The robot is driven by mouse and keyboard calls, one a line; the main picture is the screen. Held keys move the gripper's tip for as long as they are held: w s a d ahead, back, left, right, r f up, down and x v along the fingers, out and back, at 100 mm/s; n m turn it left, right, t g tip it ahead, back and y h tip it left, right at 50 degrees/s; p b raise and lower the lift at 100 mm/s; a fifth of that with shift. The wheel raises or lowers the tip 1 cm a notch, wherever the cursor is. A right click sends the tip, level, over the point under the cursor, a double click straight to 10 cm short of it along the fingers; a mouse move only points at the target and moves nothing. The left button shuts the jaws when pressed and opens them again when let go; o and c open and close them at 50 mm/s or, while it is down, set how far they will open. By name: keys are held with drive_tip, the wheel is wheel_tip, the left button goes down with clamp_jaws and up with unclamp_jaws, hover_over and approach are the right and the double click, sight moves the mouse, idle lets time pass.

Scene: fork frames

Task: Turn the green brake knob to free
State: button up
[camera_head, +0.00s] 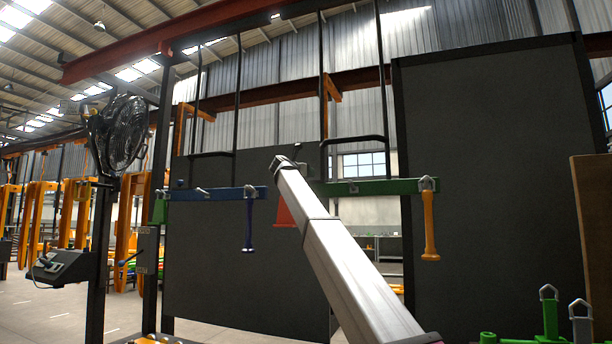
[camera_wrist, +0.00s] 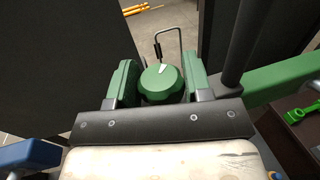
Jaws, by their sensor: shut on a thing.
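The green brake knob (camera_wrist: 160,84) is in the middle of the wrist view. It is round, with a white pointer mark on its face near the top edge. My gripper (camera_wrist: 160,80) has one green finger on each side of the knob and is shut on it. A wire loop (camera_wrist: 168,42) rises just behind the knob. In the head view my arm reaches up toward the rail, and I cannot make out the knob or the fingers there. No labels around the knob are readable.
A green rail (camera_head: 375,187) with a hanging yellow handle (camera_head: 429,225) lies right of my arm. A blue rail (camera_head: 215,193) with a hanging blue handle (camera_head: 248,222) lies left. Dark panels (camera_head: 490,150) stand behind. A fan (camera_head: 122,135) is at the left.

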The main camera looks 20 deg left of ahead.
drive_tip(key=shift+m+g+h, duration=0.7)
drive_tip(key=shift+m+h, duration=0.3)
drive_tip(key=shift+h, duration=0.4)
drive_tip(key=o, duration=0.9)
drive_tip(key=v, duration=1.1)
